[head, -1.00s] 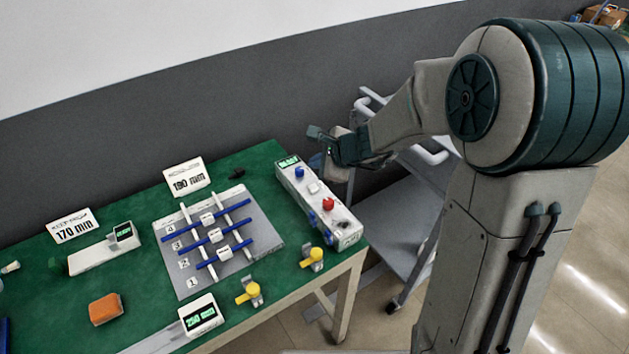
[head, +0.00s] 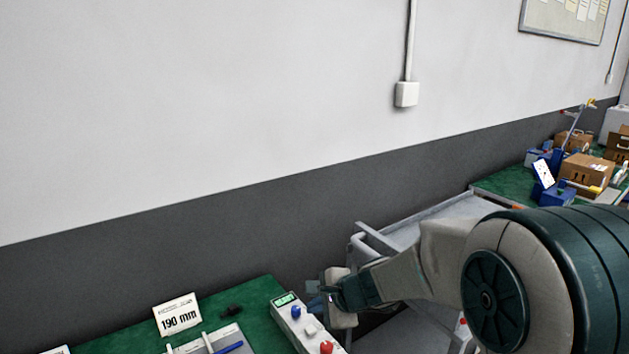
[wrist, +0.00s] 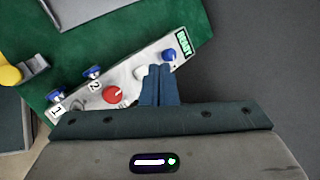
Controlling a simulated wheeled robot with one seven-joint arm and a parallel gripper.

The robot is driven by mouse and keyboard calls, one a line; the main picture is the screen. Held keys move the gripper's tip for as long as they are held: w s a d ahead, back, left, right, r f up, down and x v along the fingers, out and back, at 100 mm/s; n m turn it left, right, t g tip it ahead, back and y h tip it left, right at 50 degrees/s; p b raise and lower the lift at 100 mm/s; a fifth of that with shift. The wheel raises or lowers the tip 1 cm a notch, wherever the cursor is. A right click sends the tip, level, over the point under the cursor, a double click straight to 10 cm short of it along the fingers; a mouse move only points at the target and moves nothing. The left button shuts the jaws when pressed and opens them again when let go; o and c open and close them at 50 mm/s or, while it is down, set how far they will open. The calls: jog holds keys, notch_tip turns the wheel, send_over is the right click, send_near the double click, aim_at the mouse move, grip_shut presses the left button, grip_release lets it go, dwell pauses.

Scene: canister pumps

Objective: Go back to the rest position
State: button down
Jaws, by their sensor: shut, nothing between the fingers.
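My gripper (head: 316,301) is at the lower middle of the head view, at the right end of the green table. In the wrist view its two blue fingers (wrist: 160,85) are together with nothing between them. They show over the white control box (wrist: 140,72), hiding part of it. The box has a blue knob, a red button and a small lit display; it also stands at the bottom of the head view (head: 297,316). I cannot tell the exact gap between fingers and box.
The green table (head: 262,296) carries a "190 mm" sign (head: 178,316) and a grey board (head: 228,336). A grey cart (head: 440,218) stands behind my arm. A second green table (head: 505,184) with boxes is at the far right. The wall is close behind the table.

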jog(key=s+d+r+n+g+h, duration=0.1)
jog(key=s+d+r+n+h, duration=0.1)
jog(key=s+d+n, duration=0.5)
jog(key=s+d+r+n+g+h, duration=0.2)
jog(key=s+d+n, duration=0.5)
jog(key=s, duration=0.7)
jog(key=r+h+p, duration=0.1)
jog(key=h, duration=0.1)
jog(key=shift+d+r+h, duration=0.15)
jog(key=shift+d+h, duration=0.15)
jog(key=shift+d, duration=0.05)
